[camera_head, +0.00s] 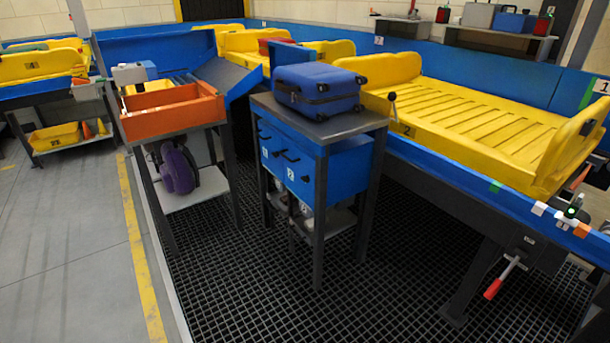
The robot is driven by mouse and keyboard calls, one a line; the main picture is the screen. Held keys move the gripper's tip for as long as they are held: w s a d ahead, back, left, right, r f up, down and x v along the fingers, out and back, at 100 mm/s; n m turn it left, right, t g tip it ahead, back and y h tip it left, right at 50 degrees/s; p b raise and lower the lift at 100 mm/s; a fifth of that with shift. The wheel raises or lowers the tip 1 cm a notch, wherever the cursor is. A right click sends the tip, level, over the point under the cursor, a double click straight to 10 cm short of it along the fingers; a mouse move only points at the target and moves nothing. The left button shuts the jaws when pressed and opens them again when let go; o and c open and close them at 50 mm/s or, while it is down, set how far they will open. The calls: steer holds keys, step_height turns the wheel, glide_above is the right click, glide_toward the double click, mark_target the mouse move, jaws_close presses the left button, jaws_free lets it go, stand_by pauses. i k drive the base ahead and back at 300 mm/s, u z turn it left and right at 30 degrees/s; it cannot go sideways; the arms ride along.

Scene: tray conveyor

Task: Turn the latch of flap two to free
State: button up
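A blue two-door cabinet (343,178) stands under a dark-topped table in the middle. Its front has a left door (265,135) with a white number label that looks like 1, and a right door (300,185) labelled 2. Small black handles (289,156) show on the front; which of them is a latch, and how it is turned, is too small to tell. A yellow tray (425,142) on the conveyor at right also bears a 2, with a black-knobbed lever (392,98) upright at its near left corner. My gripper is not in view.
A blue suitcase (318,90) lies on the tabletop (345,124). An orange bin table (174,110) stands left, with a purple bag (178,168) below. A red-handled lever (503,276) hangs at lower right. Black grating (260,290) in front is clear.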

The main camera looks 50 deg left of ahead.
mark_target(297, 164)
steer(key=u, duration=2.5)
steer(key=k, duration=0.95)
steer(key=u, duration=1.3)
steer(key=i, duration=1.75)
steer(key=z, duration=0.9)
steer(key=i, duration=0.85)
steer(key=z, duration=1.45)
steer(key=i, duration=0.4)
steer(key=z, duration=0.3)
